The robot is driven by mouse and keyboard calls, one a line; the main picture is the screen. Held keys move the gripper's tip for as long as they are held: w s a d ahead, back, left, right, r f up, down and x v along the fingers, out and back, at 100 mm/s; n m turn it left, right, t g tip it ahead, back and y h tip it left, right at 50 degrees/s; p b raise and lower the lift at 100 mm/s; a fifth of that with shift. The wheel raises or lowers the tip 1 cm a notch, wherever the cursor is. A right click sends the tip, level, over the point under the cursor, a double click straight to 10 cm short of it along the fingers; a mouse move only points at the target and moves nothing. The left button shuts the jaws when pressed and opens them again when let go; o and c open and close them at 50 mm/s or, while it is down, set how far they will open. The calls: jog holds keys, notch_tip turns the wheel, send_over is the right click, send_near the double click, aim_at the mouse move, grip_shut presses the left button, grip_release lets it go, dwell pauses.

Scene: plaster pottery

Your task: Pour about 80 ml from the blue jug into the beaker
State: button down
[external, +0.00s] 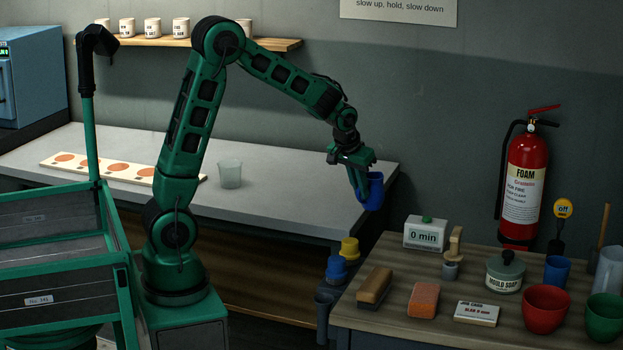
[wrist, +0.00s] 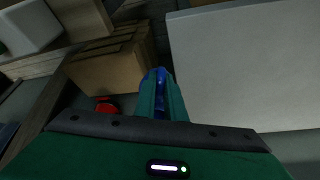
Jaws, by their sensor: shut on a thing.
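The blue jug (external: 375,192) hangs in the air at the right end of the grey table, looking roughly upright. My gripper (external: 363,188) points down and is shut on it. In the wrist view, a little of the jug's blue (wrist: 158,73) shows at the tips of my green fingers (wrist: 161,100); its inside and liquid level are hidden. The translucent beaker (external: 230,174) stands upright on the grey table, well left of the jug. I cannot tell whether it holds any liquid.
The grey table (external: 290,200) is clear between beaker and jug. A pale board with orange discs (external: 118,170) lies left. The wooden bench (external: 400,323) at right is crowded: timer (external: 425,232), brush (external: 374,285), red pot (external: 546,308), blue cup (external: 557,271).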

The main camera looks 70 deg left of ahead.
aim_at(381, 202)
jog(key=w+d+f+m, duration=0.2)
jog(key=w+d, duration=0.1)
jog(key=d, duration=0.4)
jog(key=w+a+m+h, duration=0.1)
jog(key=w+a+m, duration=0.1)
jog(key=a, duration=0.7)
jog(key=w+a+m+h, duration=0.1)
jog(key=w+a+m, duration=0.1)
jog(key=a, duration=0.7)
jog(key=w+a+m+h, duration=0.1)
jog(key=w+a, duration=0.3)
jog(key=a, duration=0.5)
jog(key=shift+w+r+m, duration=0.15)
jog(key=shift+w+m, duration=0.2)
jog(key=shift+m, duration=0.15)
jog(key=s+a+m+g+h, duration=0.1)
jog(key=s+a+m, duration=0.2)
jog(key=s+a, duration=0.9)
jog(key=s+a+m+h, duration=0.1)
jog(key=s+a+m, duration=0.2)
jog(key=s+a, duration=0.85)
jog(key=s+a+m, duration=0.2)
jog(key=s+a, duration=0.6)
jog(key=s, duration=0.3)
jog(key=s+a+r+m+g+h, duration=0.1)
jog(key=s+a, duration=0.7)
jog(key=s, duration=0.2)
jog(key=shift+s+a+m, duration=0.3)
jog(key=shift+s+m, duration=0.1)
